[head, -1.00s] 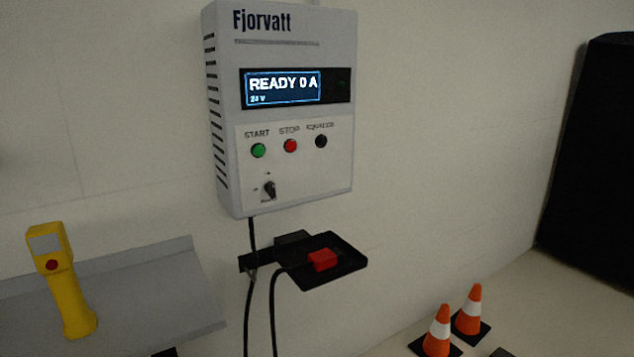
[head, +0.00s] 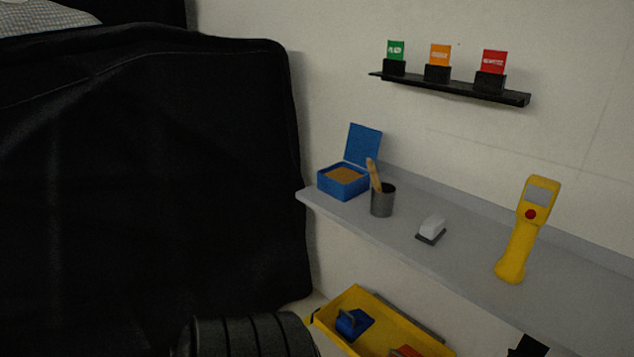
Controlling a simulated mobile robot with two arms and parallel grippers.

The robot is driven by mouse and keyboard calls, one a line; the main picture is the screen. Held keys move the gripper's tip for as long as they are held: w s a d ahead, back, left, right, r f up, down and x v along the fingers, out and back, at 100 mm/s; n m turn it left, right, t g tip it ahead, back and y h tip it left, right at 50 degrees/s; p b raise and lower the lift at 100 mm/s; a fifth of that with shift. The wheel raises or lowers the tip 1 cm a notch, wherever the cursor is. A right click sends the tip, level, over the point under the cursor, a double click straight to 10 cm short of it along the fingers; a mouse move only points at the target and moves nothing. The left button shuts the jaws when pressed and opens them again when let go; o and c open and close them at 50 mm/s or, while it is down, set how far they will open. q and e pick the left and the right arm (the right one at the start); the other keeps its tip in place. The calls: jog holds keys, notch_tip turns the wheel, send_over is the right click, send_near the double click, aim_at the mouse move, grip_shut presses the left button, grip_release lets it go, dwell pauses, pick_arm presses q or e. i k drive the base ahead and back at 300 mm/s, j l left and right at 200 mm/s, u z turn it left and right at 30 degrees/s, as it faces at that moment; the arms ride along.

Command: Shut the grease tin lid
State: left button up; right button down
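The blue grease tin (head: 342,187) stands at the left end of the grey wall shelf. Its lid (head: 363,144) is open and stands upright at the back, leaning slightly away. Brown-orange grease (head: 345,175) shows inside the tin. A dark ribbed part at the bottom edge appears to belong to my own body. Neither gripper shows in the head view.
On the grey shelf (head: 455,262), a dark cup (head: 382,203) with a wooden stick stands close right of the tin. Further right are a white block (head: 432,226) and a yellow handheld device (head: 523,235). A black covered cart (head: 150,180) fills the left. A yellow tray (head: 335,335) sits below.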

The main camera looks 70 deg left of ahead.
aim_at(363, 143)
jog(key=u, duration=2)
jog(key=i+u, duration=0.2)
jog(key=k+l, duration=0.05)
jog(key=k, duration=0.05)
